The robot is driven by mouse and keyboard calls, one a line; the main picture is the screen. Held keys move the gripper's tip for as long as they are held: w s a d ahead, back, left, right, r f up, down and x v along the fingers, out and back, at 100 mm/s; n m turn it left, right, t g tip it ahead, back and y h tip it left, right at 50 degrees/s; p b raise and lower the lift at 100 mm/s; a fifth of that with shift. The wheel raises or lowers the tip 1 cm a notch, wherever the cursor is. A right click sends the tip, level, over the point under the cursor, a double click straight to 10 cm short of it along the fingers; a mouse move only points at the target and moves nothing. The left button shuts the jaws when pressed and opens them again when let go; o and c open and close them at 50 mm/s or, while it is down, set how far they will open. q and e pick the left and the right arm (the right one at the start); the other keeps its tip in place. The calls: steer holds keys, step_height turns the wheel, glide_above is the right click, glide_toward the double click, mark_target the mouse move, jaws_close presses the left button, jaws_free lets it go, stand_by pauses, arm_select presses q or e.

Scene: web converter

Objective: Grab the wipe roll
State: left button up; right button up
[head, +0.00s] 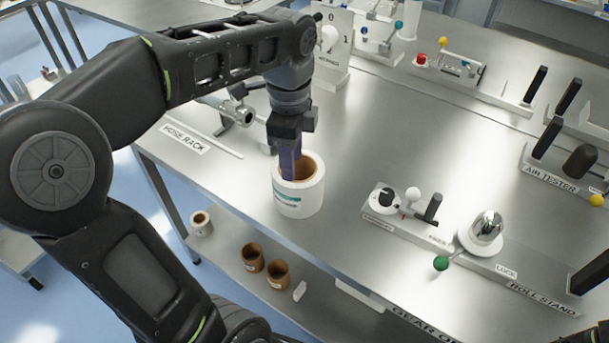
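The wipe roll (299,200) is a white cylinder with a brown core and a teal-marked label. It stands upright on the steel table, near its front left edge. My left gripper (290,164) points down at the top of the roll, with its purple-grey fingers over the left part of the rim and core opening. The fingers overlap in this view, so I cannot tell the gap between them or whether they press on the roll wall.
A hose rack (206,131) lies left of the roll. A small base with knobs (407,212) and the roll stand (486,234) are on the right. A lower shelf holds brown cores (278,274) and a small white roll (201,223).

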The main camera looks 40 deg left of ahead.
mark_target(293, 184)
arm_select(q)
steer(key=shift+s, duration=0.1)
steer(key=shift+f, duration=1.35)
step_height(293, 184, down, 5)
steer(key=shift+a+f+p, duration=0.1)
steer(key=shift+f+p, duration=0.05)
steer(key=shift+p, duration=0.6)
steer(key=shift+c, duration=0.3)
jaws_close()
